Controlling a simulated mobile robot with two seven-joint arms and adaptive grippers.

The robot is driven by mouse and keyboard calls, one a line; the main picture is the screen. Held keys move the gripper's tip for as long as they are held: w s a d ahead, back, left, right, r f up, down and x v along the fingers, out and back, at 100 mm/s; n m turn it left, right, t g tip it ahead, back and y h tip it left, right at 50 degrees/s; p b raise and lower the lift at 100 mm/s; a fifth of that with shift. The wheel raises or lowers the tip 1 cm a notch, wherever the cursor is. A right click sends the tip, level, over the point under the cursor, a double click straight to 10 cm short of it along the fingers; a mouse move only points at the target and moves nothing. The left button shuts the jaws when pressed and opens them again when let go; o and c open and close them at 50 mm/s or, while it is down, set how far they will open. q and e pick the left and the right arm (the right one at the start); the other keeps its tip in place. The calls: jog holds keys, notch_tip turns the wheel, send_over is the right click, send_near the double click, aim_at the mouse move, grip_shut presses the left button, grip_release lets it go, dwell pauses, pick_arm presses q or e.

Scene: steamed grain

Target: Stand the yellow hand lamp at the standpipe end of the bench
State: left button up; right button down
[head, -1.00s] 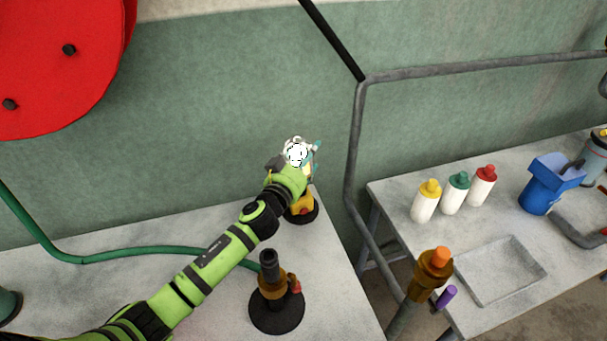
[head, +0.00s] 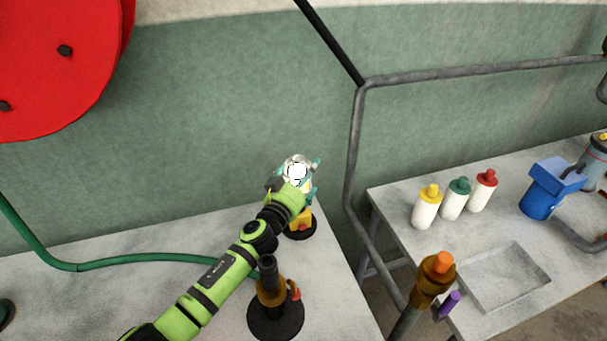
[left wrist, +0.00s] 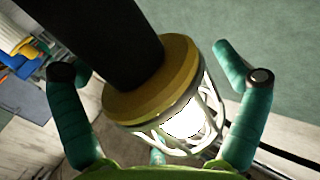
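The yellow hand lamp (head: 302,221) stands near the far right corner of the left bench, its yellow body above a dark round base. Its glowing, caged head (head: 296,172) is at the top, between the teal fingers of my left gripper (head: 297,184). In the left wrist view my left gripper (left wrist: 163,75) has its fingers spread around the lamp's white cage (left wrist: 190,120), yellow collar (left wrist: 165,85) and black part, with gaps visible at both sides. The base's contact with the bench is hard to judge. My right gripper is out of view.
A brass standpipe (head: 272,294) on a black disc stands on the left bench (head: 215,290), close beside my left arm. A green hose (head: 110,265) lies behind. Across a gap, the right bench holds bottles (head: 453,200), a blue pump (head: 548,190) and a shallow basin (head: 503,275).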

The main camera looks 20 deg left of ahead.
pick_arm(q)
jog(key=shift+r, duration=0.2)
jog(key=shift+s+f, duration=0.1)
jog(key=shift+s, duration=0.2)
jog(key=s+a, duration=0.1)
jog(key=s, duration=1)
jog(key=shift+s+a+b, duration=0.15)
jog(key=shift+a+b, duration=0.2)
jog(key=shift+b, duration=0.1)
